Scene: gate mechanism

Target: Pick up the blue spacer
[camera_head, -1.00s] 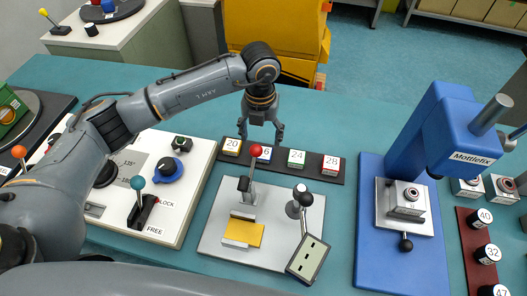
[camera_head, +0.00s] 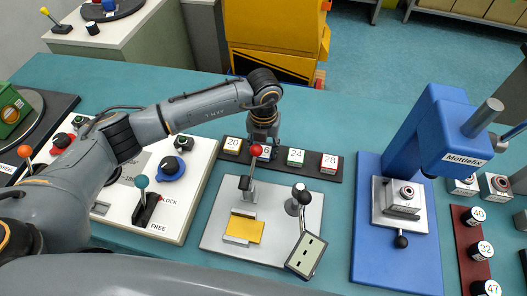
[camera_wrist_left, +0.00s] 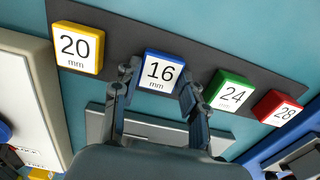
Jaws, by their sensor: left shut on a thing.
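The blue spacer (camera_wrist_left: 159,71), marked 16 mm, sits in the dark rack (camera_wrist_left: 117,46) between the yellow spacer (camera_wrist_left: 76,46) and the green spacer (camera_wrist_left: 229,89). My left gripper (camera_wrist_left: 158,84) is shut on the blue spacer, one finger on each side of it. In the head view the left gripper (camera_head: 263,142) reaches down at the rack, and the blue spacer (camera_head: 265,153) is partly hidden behind a red knob. I cannot tell any gap between the spacer and the rack. My right gripper is not in view.
The red spacer (camera_head: 329,161) is at the rack's right end. A red-knobbed lever (camera_head: 256,151) stands just in front of the rack on a grey plate (camera_head: 275,215). A blue press (camera_head: 420,180) stands to the right, and a white control panel (camera_head: 190,200) to the left.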

